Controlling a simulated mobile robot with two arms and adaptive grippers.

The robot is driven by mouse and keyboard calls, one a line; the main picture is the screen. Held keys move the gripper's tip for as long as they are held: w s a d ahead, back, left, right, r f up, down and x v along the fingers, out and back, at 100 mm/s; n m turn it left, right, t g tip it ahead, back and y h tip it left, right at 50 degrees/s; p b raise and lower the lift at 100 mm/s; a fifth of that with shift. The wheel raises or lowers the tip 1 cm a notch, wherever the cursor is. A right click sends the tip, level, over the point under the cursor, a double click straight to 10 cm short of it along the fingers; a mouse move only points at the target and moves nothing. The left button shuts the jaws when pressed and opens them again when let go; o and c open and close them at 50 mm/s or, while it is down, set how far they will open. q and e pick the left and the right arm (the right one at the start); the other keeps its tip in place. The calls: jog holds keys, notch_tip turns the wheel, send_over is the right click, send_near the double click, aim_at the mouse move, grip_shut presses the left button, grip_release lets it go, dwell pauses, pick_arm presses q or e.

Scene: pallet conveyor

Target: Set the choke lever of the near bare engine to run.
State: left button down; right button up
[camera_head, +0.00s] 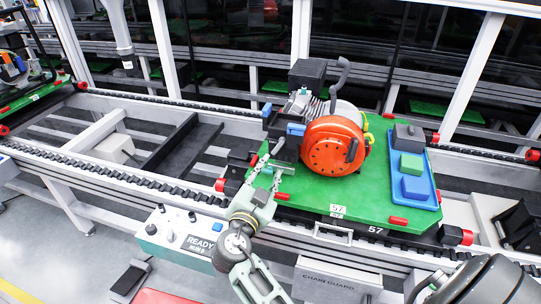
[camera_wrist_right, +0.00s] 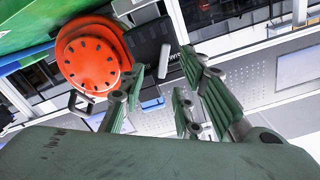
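The near bare engine, with a round orange starter cover (camera_head: 338,146), stands on a green pallet (camera_head: 350,208) marked 57. The cover also shows at the upper left of the right wrist view (camera_wrist_right: 90,55). A small blue part (camera_head: 296,129) sits on the engine's left side, beside dark parts. I cannot tell for certain which part is the choke lever or how it is set. My right gripper (camera_head: 268,172) is just left of the engine, fingers apart and empty. In the right wrist view, its green fingers (camera_wrist_right: 163,85) spread below a black block (camera_wrist_right: 150,45). My left gripper is not seen.
A tray (camera_head: 431,190) with grey, green and blue blocks lies on the pallet's right side. A control box (camera_head: 180,232) reading READY stands at the front. A chain guard (camera_head: 335,284) is below the conveyor. Another loaded pallet (camera_head: 38,95) is at far left.

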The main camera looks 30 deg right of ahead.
aim_at(277, 150)
jog(key=x, duration=0.2)
jog(key=p+x, duration=0.1)
jog(key=x, duration=0.1)
jog(key=r+p+x, duration=0.1)
jog(key=x, duration=0.1)
jog(key=shift+w, duration=0.3)
jog(key=shift+p+x, duration=0.4)
jog(key=shift+x, duration=0.35)
jog(key=shift+c, duration=0.3)
jog(key=shift+f, duration=0.1)
grip_shut()
